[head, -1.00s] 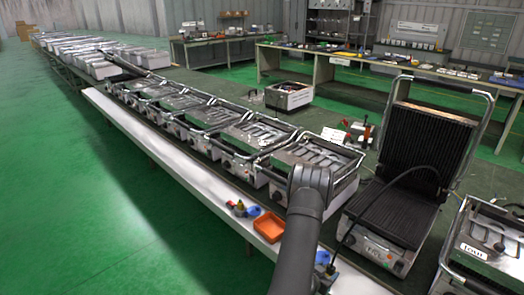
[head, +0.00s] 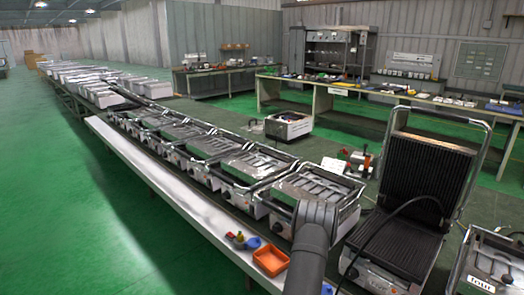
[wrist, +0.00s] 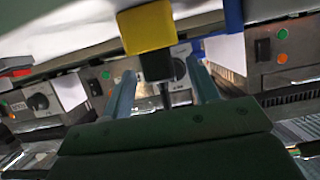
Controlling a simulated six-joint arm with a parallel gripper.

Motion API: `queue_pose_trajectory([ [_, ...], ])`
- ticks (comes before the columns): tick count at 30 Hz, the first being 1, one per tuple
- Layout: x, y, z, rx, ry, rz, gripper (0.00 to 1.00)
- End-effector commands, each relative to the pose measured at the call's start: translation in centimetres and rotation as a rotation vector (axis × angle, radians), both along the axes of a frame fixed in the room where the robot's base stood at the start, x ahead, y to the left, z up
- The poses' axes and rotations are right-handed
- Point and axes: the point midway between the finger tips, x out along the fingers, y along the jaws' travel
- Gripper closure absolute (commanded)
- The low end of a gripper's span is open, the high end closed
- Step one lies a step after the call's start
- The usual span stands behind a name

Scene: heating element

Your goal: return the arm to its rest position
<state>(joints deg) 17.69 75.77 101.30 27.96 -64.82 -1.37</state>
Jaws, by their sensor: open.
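My arm (head: 312,245) rises from the bottom of the head view in front of the row of grills. Its far end and the gripper are hidden there. In the wrist view my gripper (wrist: 160,66) shows as two bluish-grey fingers, open and apart, above a dark green body. A yellow block (wrist: 147,27) with a dark stem appears between and beyond the fingertips. I cannot tell whether it touches them. Grill fronts with knobs and green and orange buttons are behind the fingers.
Several grills (head: 250,172) line the bench. An open ribbed grill (head: 395,240) stands at right with its lid up. An orange tray (head: 270,260) and small coloured items (head: 240,240) lie on the white ledge (head: 190,208). The green floor (head: 70,200) at left is clear.

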Motion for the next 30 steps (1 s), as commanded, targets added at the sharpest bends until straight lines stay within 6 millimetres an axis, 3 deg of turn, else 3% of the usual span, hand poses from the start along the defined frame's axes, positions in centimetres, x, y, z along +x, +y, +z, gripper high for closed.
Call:
queue_pose_trajectory([
  [25, -10.4, 10.5, 6.2, -0.002, 0.002, 0.005, 0.45],
  [30, -8.6, 8.4, 5.0, -0.002, -0.001, -0.003, 0.45],
])
